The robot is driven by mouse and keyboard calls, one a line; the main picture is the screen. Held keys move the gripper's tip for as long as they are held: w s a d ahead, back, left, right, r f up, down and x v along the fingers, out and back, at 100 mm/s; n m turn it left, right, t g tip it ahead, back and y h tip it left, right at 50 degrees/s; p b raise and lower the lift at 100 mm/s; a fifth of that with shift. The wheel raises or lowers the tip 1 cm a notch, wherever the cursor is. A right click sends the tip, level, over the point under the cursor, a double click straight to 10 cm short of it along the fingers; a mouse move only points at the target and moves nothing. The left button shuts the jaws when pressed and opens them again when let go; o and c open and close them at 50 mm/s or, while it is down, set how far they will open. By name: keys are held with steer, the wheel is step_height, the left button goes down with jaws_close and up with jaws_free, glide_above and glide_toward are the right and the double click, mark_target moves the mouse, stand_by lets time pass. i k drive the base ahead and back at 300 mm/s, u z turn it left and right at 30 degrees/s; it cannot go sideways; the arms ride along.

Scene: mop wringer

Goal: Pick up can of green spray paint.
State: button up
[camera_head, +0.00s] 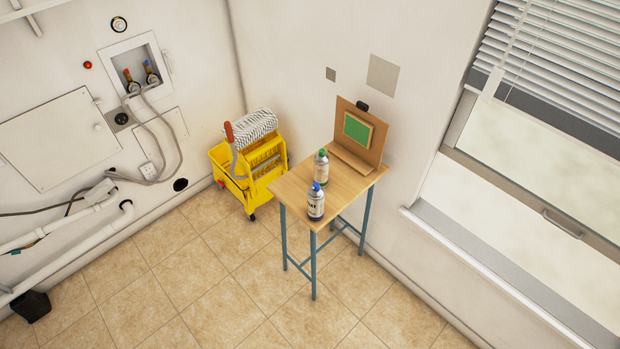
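A spray can with a green cap (321,168) stands upright on a small wooden-topped table (345,194) with blue-green legs. A second spray can with a blue cap (316,202) stands upright just in front of it, nearer the table's front corner. The two cans look close together, and I cannot tell whether they touch. Behind them on the table is a wooden board stand (374,152) with a green panel (357,130). My gripper is not in view.
A yellow mop wringer bucket (228,165) with a striped mop head (252,127) stands left of the table. A window sill (480,270) runs along the right wall. The tiled floor (190,270) in front is clear.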

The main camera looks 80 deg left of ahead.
mark_target(320, 164)
steer(key=k, duration=1.6)
steer(key=u, duration=4.4)
steer(key=i, duration=0.1)
steer(key=z, duration=2.05)
steer(key=i, duration=0.45)
steer(key=z, duration=0.05)
